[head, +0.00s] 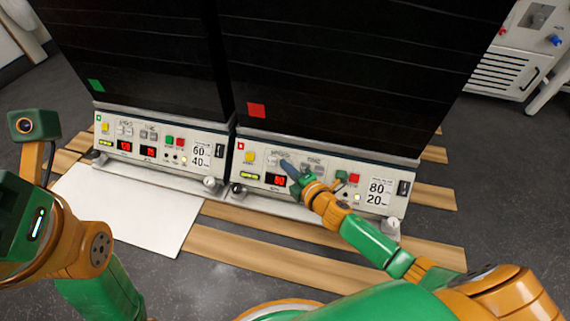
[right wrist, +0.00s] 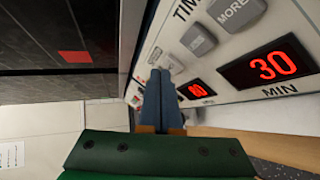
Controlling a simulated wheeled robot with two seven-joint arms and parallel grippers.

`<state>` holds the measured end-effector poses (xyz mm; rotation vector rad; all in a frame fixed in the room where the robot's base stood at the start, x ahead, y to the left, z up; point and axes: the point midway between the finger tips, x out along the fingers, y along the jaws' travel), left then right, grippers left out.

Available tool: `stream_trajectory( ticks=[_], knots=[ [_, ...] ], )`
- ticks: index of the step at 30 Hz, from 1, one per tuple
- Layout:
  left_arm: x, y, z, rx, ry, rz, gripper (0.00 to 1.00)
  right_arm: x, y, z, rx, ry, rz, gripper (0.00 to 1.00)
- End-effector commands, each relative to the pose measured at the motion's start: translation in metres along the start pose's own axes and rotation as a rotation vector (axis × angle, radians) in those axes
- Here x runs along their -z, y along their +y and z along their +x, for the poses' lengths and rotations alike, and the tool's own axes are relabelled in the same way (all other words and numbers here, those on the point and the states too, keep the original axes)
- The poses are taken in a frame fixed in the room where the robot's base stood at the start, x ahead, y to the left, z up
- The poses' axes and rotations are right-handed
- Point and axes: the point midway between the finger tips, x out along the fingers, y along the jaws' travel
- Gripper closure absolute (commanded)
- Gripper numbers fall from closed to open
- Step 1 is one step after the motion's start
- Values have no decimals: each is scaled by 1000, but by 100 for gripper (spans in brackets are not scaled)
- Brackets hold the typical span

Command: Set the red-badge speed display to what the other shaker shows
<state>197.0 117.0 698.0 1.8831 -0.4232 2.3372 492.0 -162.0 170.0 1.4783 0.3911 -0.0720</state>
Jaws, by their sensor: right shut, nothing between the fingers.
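The red-badge shaker (head: 257,110) stands on the right in the head view. Its red speed display (head: 276,180) seems to read 80; in the right wrist view the speed display (right wrist: 196,90) is partly cut by my fingers. The other shaker, with a green badge (head: 96,85), stands to the left; its speed display (head: 124,147) seems to read 120, in small digits. My right gripper (head: 286,166) is shut and empty, its blue fingertips at the speed buttons just above the red-badge speed display.
In the right wrist view, a time display (right wrist: 270,67) reads 30 MIN, beside grey time buttons (right wrist: 198,39). My right arm covers part of the red-badge panel. A white board (head: 140,210) and wooden slats (head: 250,220) lie in front of the shakers.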

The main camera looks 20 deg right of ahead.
Motion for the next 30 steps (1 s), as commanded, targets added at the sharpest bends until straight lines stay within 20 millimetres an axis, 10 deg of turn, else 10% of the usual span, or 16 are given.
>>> stream_trajectory(
  ticks=[30],
  knots=[
    [1, 1, -5, -1, 2, 0, 50, -4, -4, 6, 0, 0, -1, 100]
  ],
)
